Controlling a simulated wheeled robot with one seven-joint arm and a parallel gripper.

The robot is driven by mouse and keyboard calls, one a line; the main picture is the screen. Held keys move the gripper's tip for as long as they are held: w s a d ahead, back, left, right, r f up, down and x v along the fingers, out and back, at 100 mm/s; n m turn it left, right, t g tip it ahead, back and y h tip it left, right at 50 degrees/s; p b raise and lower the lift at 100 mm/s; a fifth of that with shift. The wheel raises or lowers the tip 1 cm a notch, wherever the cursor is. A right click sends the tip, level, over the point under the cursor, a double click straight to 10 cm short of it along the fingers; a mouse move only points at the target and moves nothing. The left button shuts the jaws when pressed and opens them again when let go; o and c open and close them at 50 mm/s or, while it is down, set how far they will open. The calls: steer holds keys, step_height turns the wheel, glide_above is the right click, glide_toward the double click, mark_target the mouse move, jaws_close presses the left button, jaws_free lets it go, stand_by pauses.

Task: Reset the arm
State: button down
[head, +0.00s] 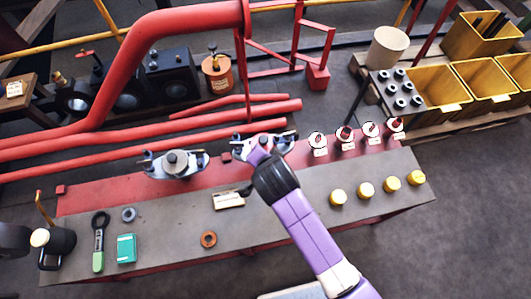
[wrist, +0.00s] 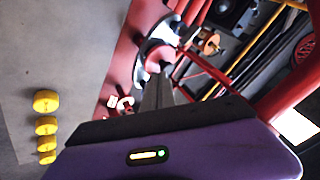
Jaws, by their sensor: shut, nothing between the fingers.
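My gripper (wrist: 158,82) shows in the wrist view with its grey fingers together and nothing between them. Its tips point at a metal flanged fitting (wrist: 160,55), and I cannot tell whether they touch it. In the head view my purple arm reaches from the lower right over the grey bench (head: 160,255). Its end covers part of the right-hand flanged fitting (head: 280,142) on the red strip, and the fingers are not clearly seen there. A second flanged fitting (head: 176,163) stands to the left.
Several yellow caps (head: 365,189) stand on the bench at the right, with several red-and-white gauges (head: 345,134) behind. A green-handled tool (head: 98,245), a teal box (head: 126,248) and a copper ring (head: 208,239) lie at the left. Red pipes (head: 130,140) run behind; yellow bins (head: 440,88) stand back right.

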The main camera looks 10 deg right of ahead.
stand_by(0.3)
step_height(320, 180, up, 10)
steer(key=a+n+t+y, duration=0.2)
steer(key=n+t+y, duration=0.1)
steer(key=n+t, duration=0.35)
steer(key=s+d+r+n, duration=0.1)
steer(key=s+d+r, duration=0.2)
steer(key=s, duration=0.7)
steer(key=s+d+r+n+h, duration=0.1)
steer(key=s+d+r, duration=0.2)
steer(key=s+d, duration=0.3)
steer(key=s+d+r+n+h, duration=0.1)
steer(key=s+d+r, duration=0.3)
steer(key=s, duration=1.1)
steer(key=shift+s+d+t, duration=0.15)
steer(key=shift+d+t, duration=0.3)
steer(key=shift+d, duration=0.15)
